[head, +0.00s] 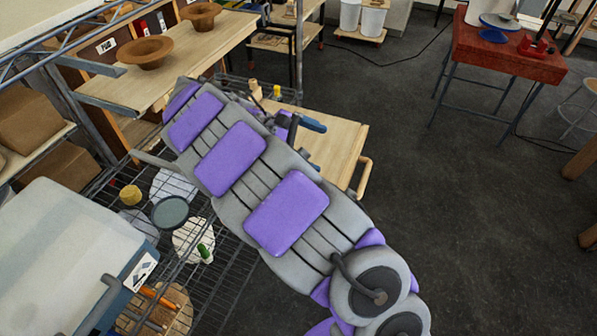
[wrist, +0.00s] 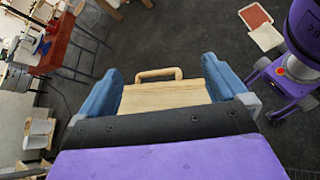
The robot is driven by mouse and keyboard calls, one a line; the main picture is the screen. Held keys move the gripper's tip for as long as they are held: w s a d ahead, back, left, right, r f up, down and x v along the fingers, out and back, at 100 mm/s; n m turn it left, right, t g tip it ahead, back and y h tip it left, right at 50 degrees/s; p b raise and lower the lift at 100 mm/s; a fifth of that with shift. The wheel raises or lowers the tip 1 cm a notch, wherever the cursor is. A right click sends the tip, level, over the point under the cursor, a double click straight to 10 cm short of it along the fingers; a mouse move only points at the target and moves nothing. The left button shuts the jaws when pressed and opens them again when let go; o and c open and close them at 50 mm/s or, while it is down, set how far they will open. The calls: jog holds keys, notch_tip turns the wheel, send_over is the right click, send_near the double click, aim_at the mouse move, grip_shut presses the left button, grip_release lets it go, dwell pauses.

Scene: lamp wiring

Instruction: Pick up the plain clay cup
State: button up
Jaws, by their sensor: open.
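I cannot make out a plain clay cup for certain in either view. Two brown, wide-brimmed clay-coloured vessels, a nearer one (head: 146,53) and a farther one (head: 201,16), stand on a pale wooden shelf at the upper left of the head view. My gripper (wrist: 163,76) shows two blue fingers spread apart with nothing between them in the wrist view. It is over a wooden cart top (wrist: 165,98) with a bar handle (wrist: 158,73). In the head view, my arm hides most of the gripper and part of the cart (head: 340,145).
A wire rack (head: 222,262) at the lower left holds round discs and small tools. A white-topped unit (head: 60,250) stands in front of it. A red table (head: 505,52) is at the upper right. Dark floor (head: 450,190) is open right of the cart.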

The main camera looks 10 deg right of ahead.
jog(key=w+a+f+n+t+h+p, duration=0.1)
jog(key=w+a+f+n+t, duration=0.2)
jog(key=a+f+n, duration=0.5)
jog(key=w+a+f+n+t+h+p, duration=0.1)
jog(key=w+a+f+t+p, duration=0.2)
jog(key=a, duration=0.8)
jog(key=shift+g, duration=0.5)
jog(key=b+x, duration=0.1)
jog(key=x, duration=0.4)
jog(key=f+b+x, duration=0.1)
jog(key=b+x, duration=0.1)
jog(key=x, duration=0.4)
jog(key=shift+f, duration=0.25)
jog(key=x, duration=0.1)
jog(key=b+x, duration=0.1)
jog(key=x, duration=0.1)
jog(key=s+b+x, duration=0.1)
jog(key=shift+w+d+f, duration=0.1)
jog(key=shift+d+f, duration=0.05)
jog(key=shift+d, duration=0.25)
jog(key=shift+w+d+f+y, duration=0.15)
jog(key=shift+d+y, duration=0.15)
jog(key=shift+d, duration=0.05)
jog(key=shift+c, duration=0.3)
jog(key=shift+a, duration=0.1)
jog(key=c, duration=1.4)
jog(key=shift+o, duration=0.2)
